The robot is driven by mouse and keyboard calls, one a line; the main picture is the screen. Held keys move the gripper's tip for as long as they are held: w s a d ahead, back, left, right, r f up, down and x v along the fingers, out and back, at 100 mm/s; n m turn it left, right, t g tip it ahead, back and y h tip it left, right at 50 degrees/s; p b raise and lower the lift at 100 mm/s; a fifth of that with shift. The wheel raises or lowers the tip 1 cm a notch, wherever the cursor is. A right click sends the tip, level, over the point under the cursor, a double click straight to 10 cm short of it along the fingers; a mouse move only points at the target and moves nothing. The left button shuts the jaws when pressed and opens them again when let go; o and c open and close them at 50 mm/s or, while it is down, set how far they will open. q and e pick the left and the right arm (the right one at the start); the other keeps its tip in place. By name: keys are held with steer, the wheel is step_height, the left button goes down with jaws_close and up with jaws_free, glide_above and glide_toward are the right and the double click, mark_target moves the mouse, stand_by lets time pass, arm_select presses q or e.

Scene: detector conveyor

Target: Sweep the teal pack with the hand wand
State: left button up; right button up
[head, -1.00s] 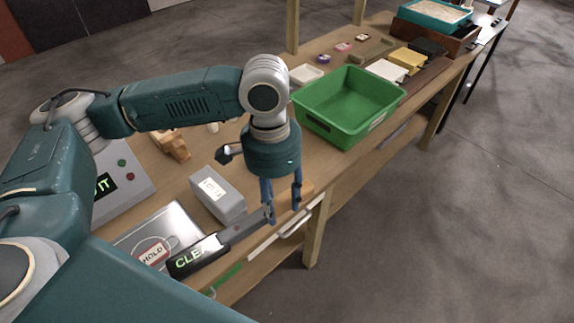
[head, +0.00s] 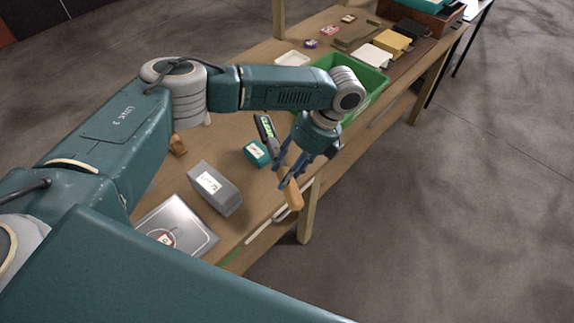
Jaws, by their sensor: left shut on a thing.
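The teal pack (head: 256,153) lies on the wooden bench, left of my left gripper, with a white label on top. The hand wand (head: 265,127) is black with a lit green "CLEAR" display. My left gripper (head: 286,176) is shut on the wand, whose display end points up and left just beyond the teal pack. The fingers and wrist hide part of the wand, and I cannot tell whether it touches the pack. My right gripper is not in view.
A grey labelled box (head: 209,192) and a silver plate (head: 160,222) lie nearer. A tan rounded piece (head: 292,196) shows by the fingers at the bench edge. A green bin (head: 374,78) stands behind my wrist. Small packs and trays line the far bench.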

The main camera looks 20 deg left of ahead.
arm_select(q)
steer(key=shift+w+a+f, duration=0.1)
steer(key=shift+a+f, duration=0.05)
steer(key=shift+f+b, duration=0.45)
steer(key=shift+b, duration=0.15)
step_height(320, 180, down, 2)
steer(key=shift+b, duration=0.95)
steer(key=shift+a+f+b, duration=0.25)
steer(key=shift+f+b, duration=0.75)
steer(key=shift+f, duration=0.05)
steer(key=shift+s+a+f+p, duration=0.15)
steer(key=shift+s+a+p, duration=0.95)
steer(key=shift+p, duration=0.5)
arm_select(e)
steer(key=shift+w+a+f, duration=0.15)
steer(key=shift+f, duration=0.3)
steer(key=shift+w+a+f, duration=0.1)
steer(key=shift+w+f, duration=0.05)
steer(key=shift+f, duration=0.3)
